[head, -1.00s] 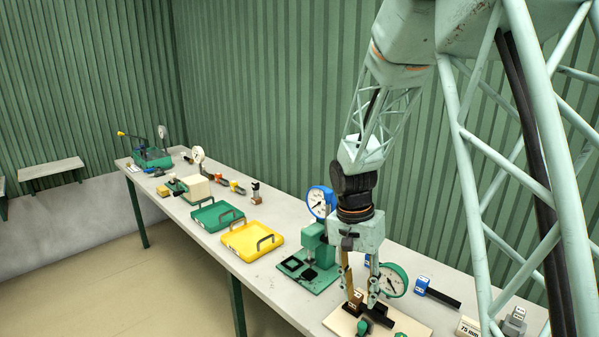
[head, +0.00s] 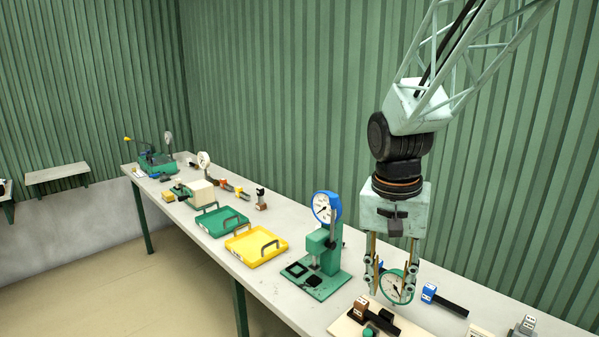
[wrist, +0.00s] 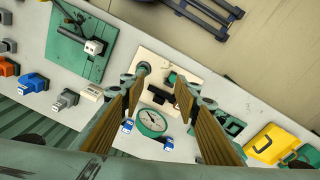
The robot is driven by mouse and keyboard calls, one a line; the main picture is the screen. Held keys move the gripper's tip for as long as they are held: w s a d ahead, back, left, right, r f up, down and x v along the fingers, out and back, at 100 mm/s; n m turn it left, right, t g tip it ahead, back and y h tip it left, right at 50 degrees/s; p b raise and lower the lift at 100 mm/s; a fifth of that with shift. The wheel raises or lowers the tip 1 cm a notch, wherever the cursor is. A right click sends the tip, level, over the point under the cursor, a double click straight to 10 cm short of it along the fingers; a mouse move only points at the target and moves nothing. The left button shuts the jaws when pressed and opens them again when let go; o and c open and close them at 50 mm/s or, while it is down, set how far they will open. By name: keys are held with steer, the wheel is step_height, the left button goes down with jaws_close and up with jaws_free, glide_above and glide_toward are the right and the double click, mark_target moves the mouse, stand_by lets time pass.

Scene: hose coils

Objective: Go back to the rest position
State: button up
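My gripper (head: 388,293) hangs fingers-down above the back edge of a cream board (head: 345,327) on the bench. Its two fingers are spread apart with nothing held between them; the wrist view also shows a clear gap between the fingertips (wrist: 163,88). A brown block (head: 361,308) stands on the cream board, apart from the fingers.
A green stand with a blue dial (head: 325,207) rises left of my gripper. A yellow tray (head: 256,247) and a green tray (head: 217,222) sit farther left. A blue-ended black bar (head: 445,300) lies to the right. The space above the bench is open; a corrugated wall stands behind.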

steer(key=s+r+n+t+b, duration=0.1)
steer(key=s+r, duration=0.2)
steer(key=s, duration=0.6)
steer(key=s+d+r+n+t+b, duration=0.1)
steer(key=s+r+n, duration=0.1)
steer(key=s, duration=0.7)
steer(key=s+r+n+t+b, duration=0.1)
steer(key=s+r+n, duration=0.1)
steer(key=s+r, duration=0.3)
steer(key=s, duration=0.4)
steer(key=shift+s+d+t+y, duration=0.3)
steer(key=shift+y, duration=0.1)
